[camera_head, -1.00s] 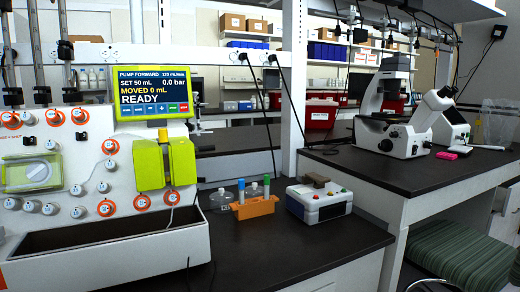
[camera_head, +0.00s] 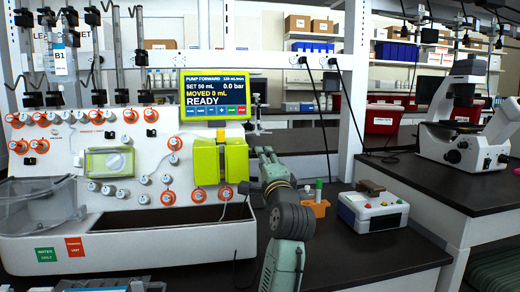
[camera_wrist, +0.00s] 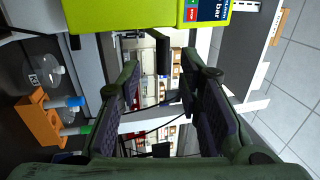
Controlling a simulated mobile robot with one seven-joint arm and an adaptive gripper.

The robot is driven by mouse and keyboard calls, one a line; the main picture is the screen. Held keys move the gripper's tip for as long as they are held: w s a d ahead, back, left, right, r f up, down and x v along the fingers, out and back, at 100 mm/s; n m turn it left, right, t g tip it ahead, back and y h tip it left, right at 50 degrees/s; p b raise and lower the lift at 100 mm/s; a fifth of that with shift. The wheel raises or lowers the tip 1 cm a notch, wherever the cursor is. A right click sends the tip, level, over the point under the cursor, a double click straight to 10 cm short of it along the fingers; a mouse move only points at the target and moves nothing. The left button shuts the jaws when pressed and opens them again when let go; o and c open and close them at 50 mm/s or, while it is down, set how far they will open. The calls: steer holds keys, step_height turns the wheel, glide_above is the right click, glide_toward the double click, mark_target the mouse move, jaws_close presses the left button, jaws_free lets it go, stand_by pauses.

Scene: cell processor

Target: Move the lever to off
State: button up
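The cell processor (camera_head: 130,239) stands at the left in the head view, with a yellow-green housing (camera_head: 236,161) below its lit screen (camera_head: 212,92). My gripper (camera_head: 264,152) is just right of that housing. In the wrist view, my gripper (camera_wrist: 160,82) is open, with clear space between its fingers. A dark block on a thin stem (camera_wrist: 163,54) shows beyond the fingertips, beside the yellow-green housing (camera_wrist: 120,16). It may be the lever; I cannot tell its setting. It does not show in the head view. I see nothing held.
An orange tube rack (camera_head: 317,208) stands close to my arm; it also shows in the wrist view (camera_wrist: 40,115). A white-and-blue box (camera_head: 372,212) stands to its right. A microscope (camera_head: 462,140) is on the right bench. The black bench top (camera_head: 385,260) is bare in front.

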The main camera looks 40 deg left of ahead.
steer(key=p+x, duration=0.1)
steer(key=x, duration=0.5)
steer(key=shift+a, duration=0.1)
steer(key=shift+c, duration=0.3)
jaws_close()
